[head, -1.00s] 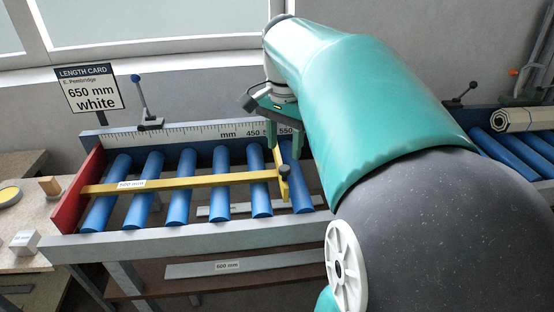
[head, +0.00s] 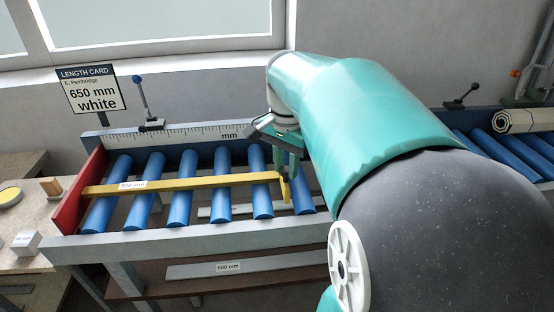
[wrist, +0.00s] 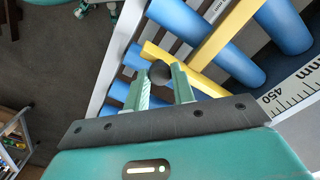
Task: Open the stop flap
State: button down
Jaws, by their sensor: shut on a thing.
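The stop flap (head: 286,190) is a short yellow piece across the right end of a long yellow bar (head: 210,182) marked 500 mm, over the blue rollers. In the wrist view the flap (wrist: 208,84) and the bar (wrist: 228,35) meet in a T. A dark round knob (wrist: 160,72) sits at one end of the flap. My gripper (head: 288,170) is at the flap in the head view and hides part of it. In the wrist view its fingers (wrist: 163,84) are shut on the knob, one on each side.
Blue rollers (head: 180,190) lie in a grey frame with a red end plate (head: 80,192) at left and a ruler (head: 190,133) behind. A lever (head: 143,100) stands at the back. A card (head: 92,92) reads 650 mm white. A grey profile (head: 200,269) lies below.

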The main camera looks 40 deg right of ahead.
notch_tip(320, 180, up, 9)
jog(key=w+d+g+y, duration=0.1)
jog(key=w+g+y, duration=0.1)
jog(key=g, duration=0.2)
jog(key=shift+d+y, duration=0.2)
jog(key=shift+y, duration=0.1)
